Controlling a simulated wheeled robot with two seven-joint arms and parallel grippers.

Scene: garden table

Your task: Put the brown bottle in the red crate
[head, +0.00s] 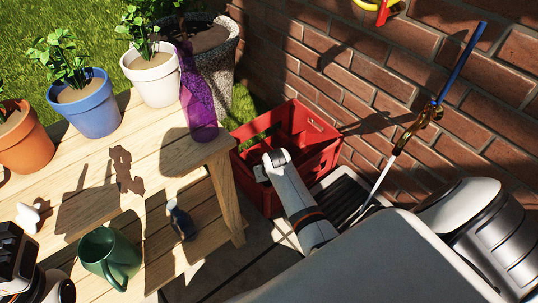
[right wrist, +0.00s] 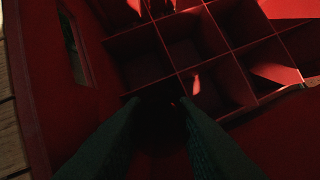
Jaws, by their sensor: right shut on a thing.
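The red crate (head: 322,160) stands on the ground right of the wooden table, against the brick wall. My right arm reaches down into it, and its gripper is hidden in the head view. In the right wrist view, my right gripper (right wrist: 155,103) points down into the crate's compartments (right wrist: 185,50). Its fingers are shut on a dark thing, taken as the brown bottle, which is in deep shadow and hard to make out. I cannot tell which compartment it is over or whether it touches the bottom. My left gripper (head: 14,250) is at the lower left edge, its jaws unclear.
The wooden table (head: 160,140) holds a purple bottle (head: 198,100) near the crate and several potted plants. A stone planter (head: 218,65) stands behind.

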